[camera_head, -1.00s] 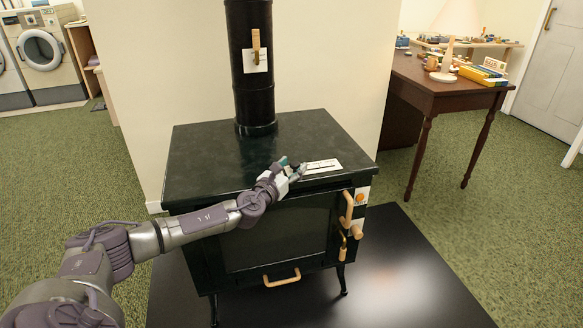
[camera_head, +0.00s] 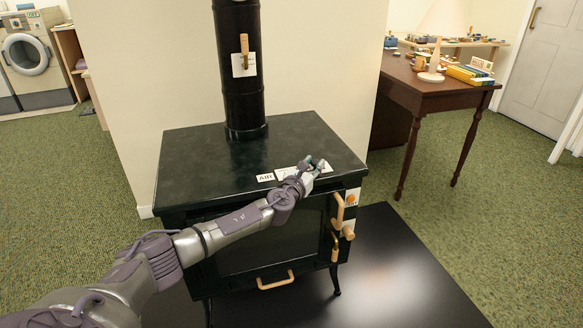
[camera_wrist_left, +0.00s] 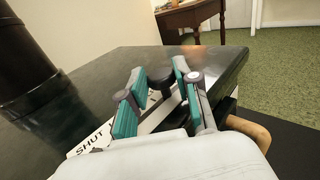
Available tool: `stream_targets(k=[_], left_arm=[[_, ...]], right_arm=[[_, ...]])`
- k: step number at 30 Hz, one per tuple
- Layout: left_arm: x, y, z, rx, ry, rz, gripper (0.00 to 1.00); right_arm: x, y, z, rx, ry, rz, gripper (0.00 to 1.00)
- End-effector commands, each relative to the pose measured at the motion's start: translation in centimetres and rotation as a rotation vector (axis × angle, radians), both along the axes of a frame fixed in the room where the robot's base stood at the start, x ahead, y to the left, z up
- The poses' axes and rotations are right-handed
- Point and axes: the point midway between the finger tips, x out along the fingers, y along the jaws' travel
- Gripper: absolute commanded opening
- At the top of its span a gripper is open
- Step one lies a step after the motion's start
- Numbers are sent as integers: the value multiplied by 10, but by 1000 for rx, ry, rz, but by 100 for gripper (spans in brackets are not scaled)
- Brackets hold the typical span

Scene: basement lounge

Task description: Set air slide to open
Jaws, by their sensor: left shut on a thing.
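The air slide shows as a dark round knob (camera_wrist_left: 160,77) over a white label strip (camera_wrist_left: 103,132) on the stove top; "SHUT" is readable at its left part in the left wrist view. The strip (camera_head: 283,172) lies near the front edge in the head view, with an "AIR" label (camera_head: 265,178) at its left. My left gripper (camera_head: 319,164) is over the strip's right part. In the wrist view its fingers (camera_wrist_left: 160,86) are closed around the knob, one on each side. My right gripper is not in view.
The black stove (camera_head: 210,160) has a flue pipe (camera_head: 240,80) with a wooden-handled lever (camera_head: 244,45). Wooden handles (camera_head: 338,212) stick out at the door's right side. A brown table (camera_head: 440,90) stands at the back right. The stove top left of the arm is clear.

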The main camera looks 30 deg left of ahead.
Motion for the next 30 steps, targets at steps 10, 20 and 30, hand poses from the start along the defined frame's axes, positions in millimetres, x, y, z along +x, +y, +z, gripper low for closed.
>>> stream_targets(k=[10,20,30], left_arm=[[24,-21,0,1,0,-1,0],[24,-21,1,1,-1,-2,57],[22,-20,0,1,0,-1,57]], right_arm=[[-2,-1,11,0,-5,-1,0],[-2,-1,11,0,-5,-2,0],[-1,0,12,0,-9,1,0]])
